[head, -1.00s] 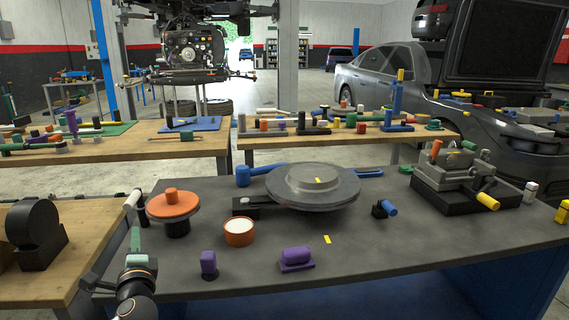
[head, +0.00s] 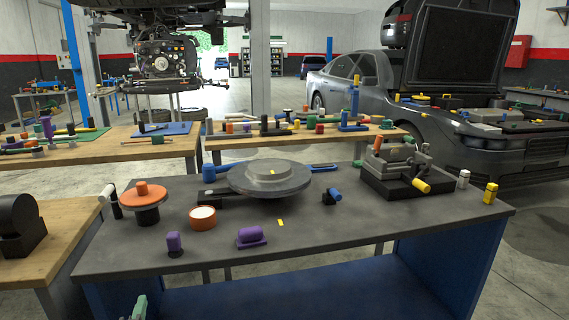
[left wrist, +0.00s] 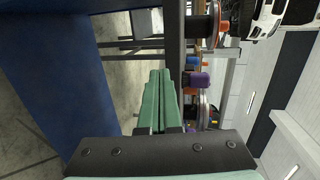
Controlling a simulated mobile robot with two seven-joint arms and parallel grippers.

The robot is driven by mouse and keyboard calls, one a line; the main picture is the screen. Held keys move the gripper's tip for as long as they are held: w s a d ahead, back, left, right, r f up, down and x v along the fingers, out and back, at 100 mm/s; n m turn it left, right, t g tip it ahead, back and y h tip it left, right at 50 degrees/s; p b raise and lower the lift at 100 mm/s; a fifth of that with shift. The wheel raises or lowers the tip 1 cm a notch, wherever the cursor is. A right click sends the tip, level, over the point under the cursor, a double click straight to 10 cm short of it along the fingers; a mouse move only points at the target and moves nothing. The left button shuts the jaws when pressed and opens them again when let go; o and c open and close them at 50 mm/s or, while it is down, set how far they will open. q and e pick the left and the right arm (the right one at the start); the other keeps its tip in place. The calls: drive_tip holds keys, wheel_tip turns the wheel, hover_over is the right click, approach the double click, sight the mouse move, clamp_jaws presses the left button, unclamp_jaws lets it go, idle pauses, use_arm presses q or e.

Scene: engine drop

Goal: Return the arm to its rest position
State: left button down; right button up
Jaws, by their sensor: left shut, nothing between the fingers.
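My left gripper (head: 138,308) shows only as green fingertips at the bottom edge of the head view, in front of the grey workbench (head: 340,232) and below its top. In the left wrist view its green fingers (left wrist: 160,76) lie together, shut, with nothing between them. The rest of my left arm is out of the head view. My right gripper is in neither view.
On the workbench stand an orange-topped part (head: 142,196), an orange cup (head: 202,218), a metal disc (head: 270,178), a vise (head: 395,165) and purple parts (head: 250,236). A blue side panel (left wrist: 45,70) is beside the gripper. A wooden bench (head: 45,228) stands left.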

use_arm(q)
drive_tip(key=s+d+f+n+g+h, duration=0.2)
drive_tip(key=s+d+f+n+h, duration=0.2)
drive_tip(key=s+d+f+n, duration=0.55)
drive_tip(key=s+d+f+n+g+h, duration=0.2)
drive_tip(key=s+d+f+h, duration=0.35)
drive_tip(key=s, duration=0.85)
drive_tip(key=s+r+g+y+p, duration=0.1)
drive_tip(key=s+r+p, duration=0.3)
drive_tip(key=r+p, duration=0.8)
drive_tip(key=n+y+p, duration=0.1)
drive_tip(key=p, duration=0.7)
drive_tip(key=shift+a+g, duration=0.3)
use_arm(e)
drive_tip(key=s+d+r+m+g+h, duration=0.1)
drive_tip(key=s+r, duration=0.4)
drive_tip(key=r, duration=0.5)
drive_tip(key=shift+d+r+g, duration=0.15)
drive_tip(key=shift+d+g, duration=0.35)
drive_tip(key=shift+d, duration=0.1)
